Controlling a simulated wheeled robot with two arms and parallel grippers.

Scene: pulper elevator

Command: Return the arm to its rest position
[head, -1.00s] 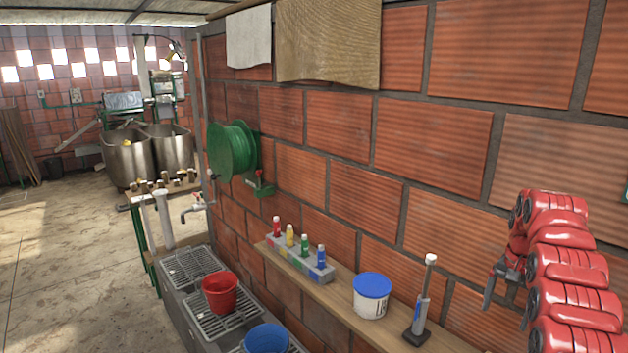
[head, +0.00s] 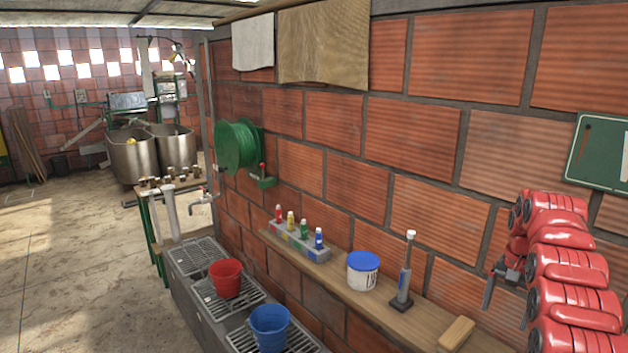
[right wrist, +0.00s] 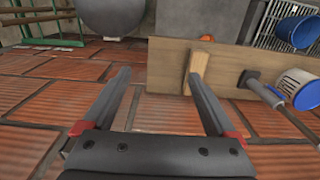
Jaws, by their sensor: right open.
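My right arm (head: 568,265), red and folded, shows at the right edge of the head view. Its gripper (head: 502,284) hangs in front of the brick wall, above and to the right of the wooden shelf. In the right wrist view the gripper's two dark fingers (right wrist: 158,85) are spread apart with nothing between them. A small wooden block (right wrist: 200,62) lies on the shelf (right wrist: 160,72) beyond the fingertips, apart from them. The block also shows in the head view (head: 456,334). My left gripper is not in view.
The shelf carries a row of colored bottles (head: 300,238), a blue-lidded white tub (head: 363,270) and an upright tool (head: 404,275). Below stand a red bucket (head: 227,278) and a blue bucket (head: 269,330) on grates. A green hose reel (head: 238,145) juts from the wall. Floor at left is clear.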

